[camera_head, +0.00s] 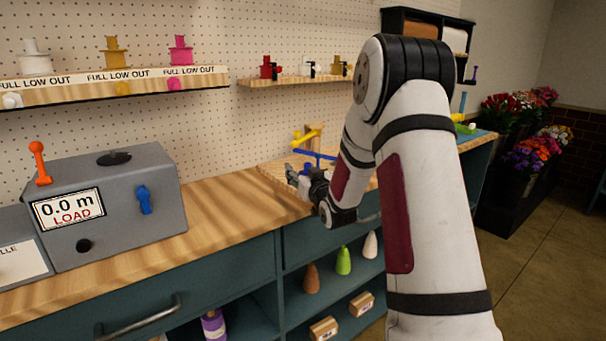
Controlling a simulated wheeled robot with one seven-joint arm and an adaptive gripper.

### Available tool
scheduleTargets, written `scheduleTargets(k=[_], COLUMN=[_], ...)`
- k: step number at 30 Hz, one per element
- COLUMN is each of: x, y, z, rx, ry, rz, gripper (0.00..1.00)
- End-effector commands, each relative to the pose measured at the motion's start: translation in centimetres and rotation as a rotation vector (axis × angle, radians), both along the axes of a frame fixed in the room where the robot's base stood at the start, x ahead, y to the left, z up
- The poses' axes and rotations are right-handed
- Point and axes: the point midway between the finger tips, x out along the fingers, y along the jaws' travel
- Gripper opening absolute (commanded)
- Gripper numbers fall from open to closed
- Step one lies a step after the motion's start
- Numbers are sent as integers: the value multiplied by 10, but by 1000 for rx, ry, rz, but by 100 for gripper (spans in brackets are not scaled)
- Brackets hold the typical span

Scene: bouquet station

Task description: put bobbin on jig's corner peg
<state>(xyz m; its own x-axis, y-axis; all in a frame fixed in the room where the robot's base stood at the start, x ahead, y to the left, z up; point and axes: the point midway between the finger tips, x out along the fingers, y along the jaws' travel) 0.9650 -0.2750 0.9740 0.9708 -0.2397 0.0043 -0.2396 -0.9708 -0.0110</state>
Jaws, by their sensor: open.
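My gripper (293,173) is open, low over the wooden counter near the middle of the view. Just behind it stand a yellow piece (308,137) and a blue post with a blue bar (314,158) on a raised wooden board (268,172), which may be the jig. My arm hides much of this area, and I cannot pick out the corner peg. I cannot tell which thing is the task's bobbin. I see nothing clearly held between the fingers.
A grey machine (115,210) with an orange lever and a "0.0 m LOAD" display stands on the counter (225,215) at left. Bare counter lies between it and my gripper. A purple spool (213,326) and cones (343,261) sit in shelves below. Flowers (535,150) stand at right.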

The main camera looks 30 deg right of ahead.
Motion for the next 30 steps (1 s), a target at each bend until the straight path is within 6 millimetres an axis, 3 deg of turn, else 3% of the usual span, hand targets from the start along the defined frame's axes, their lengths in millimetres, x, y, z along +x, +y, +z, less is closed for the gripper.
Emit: scheduleTargets(k=[5, 15, 21, 30], x=[-10, -76, -105, -117], y=[2, 18, 25, 29], z=[2, 2, 2, 2], rx=[0, 0, 0, 0], ry=[2, 2, 1, 2], rz=[-1, -2, -1, 0], gripper=[51, 51, 51, 51])
